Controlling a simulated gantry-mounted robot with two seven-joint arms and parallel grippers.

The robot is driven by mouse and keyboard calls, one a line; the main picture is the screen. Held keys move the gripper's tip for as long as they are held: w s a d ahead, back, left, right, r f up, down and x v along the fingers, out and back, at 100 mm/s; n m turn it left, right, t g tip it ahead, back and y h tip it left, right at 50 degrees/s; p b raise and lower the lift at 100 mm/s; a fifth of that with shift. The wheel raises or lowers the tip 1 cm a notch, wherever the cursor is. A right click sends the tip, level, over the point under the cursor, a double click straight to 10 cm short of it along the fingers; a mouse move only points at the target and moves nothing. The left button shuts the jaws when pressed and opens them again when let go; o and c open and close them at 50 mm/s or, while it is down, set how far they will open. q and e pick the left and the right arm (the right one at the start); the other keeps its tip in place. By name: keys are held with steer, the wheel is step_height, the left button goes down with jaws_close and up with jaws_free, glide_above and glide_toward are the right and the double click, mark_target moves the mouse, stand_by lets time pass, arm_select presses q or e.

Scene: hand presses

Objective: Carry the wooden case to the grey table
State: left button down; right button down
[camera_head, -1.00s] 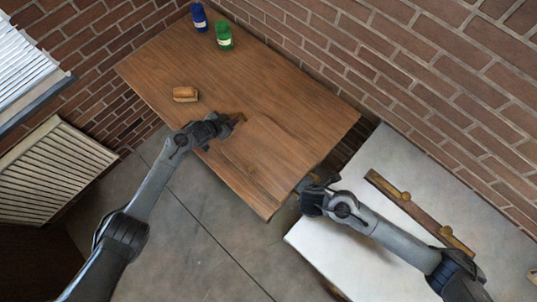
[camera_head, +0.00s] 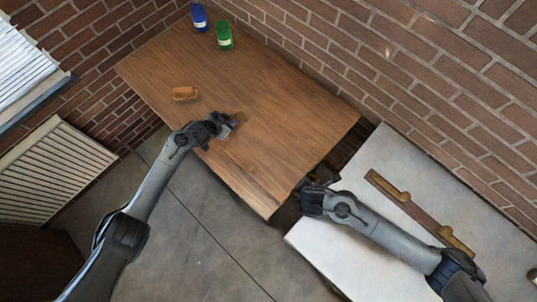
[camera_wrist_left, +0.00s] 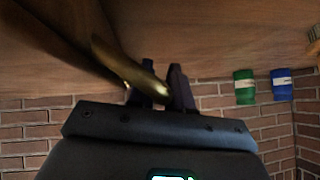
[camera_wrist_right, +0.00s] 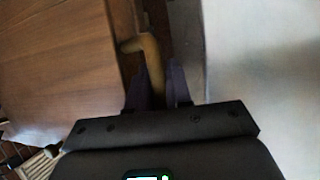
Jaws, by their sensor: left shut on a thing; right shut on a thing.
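The wooden case (camera_head: 265,160) is brown and blends with the brown wooden table (camera_head: 200,60), so its outline is hard to make out. It is at the table's near right end. My left gripper (camera_head: 236,120) is shut on a brass-coloured handle (camera_wrist_left: 128,68) at the case's left side. My right gripper (camera_head: 305,186) is shut on a handle (camera_wrist_right: 148,62) at its right side, by the gap between the tables. In the right wrist view the case's brown side (camera_wrist_right: 65,55) fills the left. The grey table (camera_head: 335,235) has a pale top, right of the wooden one.
A blue bottle (camera_head: 199,18), a green bottle (camera_head: 224,37) and a small brown block (camera_head: 185,94) stand on the wooden table. Brick walls close the back.

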stand_by(0.3)
